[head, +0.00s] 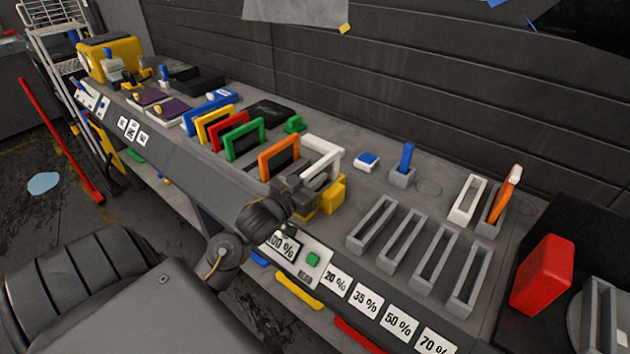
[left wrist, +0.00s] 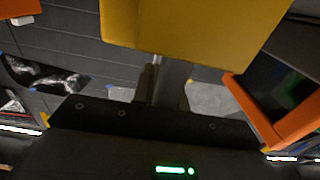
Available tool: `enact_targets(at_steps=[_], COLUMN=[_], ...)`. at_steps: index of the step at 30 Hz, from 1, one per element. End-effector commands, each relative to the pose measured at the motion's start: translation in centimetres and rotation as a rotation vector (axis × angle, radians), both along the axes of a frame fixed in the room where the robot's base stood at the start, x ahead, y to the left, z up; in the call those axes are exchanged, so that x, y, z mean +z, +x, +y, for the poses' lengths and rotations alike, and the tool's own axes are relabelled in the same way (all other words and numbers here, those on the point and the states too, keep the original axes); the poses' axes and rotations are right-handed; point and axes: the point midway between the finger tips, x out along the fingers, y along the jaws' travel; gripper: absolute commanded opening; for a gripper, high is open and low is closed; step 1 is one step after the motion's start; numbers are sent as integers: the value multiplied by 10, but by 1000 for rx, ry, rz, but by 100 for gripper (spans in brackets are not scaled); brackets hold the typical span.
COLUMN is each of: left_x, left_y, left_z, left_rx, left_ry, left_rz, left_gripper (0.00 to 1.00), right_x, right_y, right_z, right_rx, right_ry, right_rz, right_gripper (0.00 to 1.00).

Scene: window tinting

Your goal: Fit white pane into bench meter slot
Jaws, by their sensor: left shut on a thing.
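The white pane (head: 322,150) is a white frame in the head view, just right of the orange-framed pane (head: 278,153). My left gripper (head: 312,190) is shut at its lower near part; the fingers hide the exact contact. A yellow block (head: 335,192), seemingly the bench meter's body, is right beside and behind the gripper. A yellow face (left wrist: 190,25) fills the top of the left wrist view and hides what is behind it. The meter panel (head: 313,258) below reads 100 % and has a green button. I cannot tell whether the pane is in the slot.
Green, red and yellow frames stand left of the orange pane, which also shows in the left wrist view (left wrist: 273,110). Empty grey slot holders (head: 405,242) stand to the right. A blue piece (head: 407,157) stands upright in a small holder. A red block (head: 541,275) is far right.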

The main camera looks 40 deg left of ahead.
Motion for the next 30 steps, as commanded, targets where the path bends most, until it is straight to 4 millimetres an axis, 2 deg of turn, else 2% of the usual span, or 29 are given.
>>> enact_targets(at_steps=[13,14,18,28,30], left_x=[-8,-9,-9,-5,-7], left_y=[0,0,0,0,-5], left_z=[0,0,0,0,0], left_rx=[0,0,0,-1,0], left_ry=[1,1,1,1,1], left_rz=[-3,-1,-1,-2,0], left_gripper=[0,17,35,36,36], right_x=[-2,-1,-1,0,-2], right_y=[-7,-7,-7,-7,-7], right_z=[0,0,0,-1,-1], right_rx=[0,0,0,0,0], right_ry=[-1,-1,-1,-1,-1], right_rz=[9,9,9,10,10], right_gripper=[0,0,0,0,0])
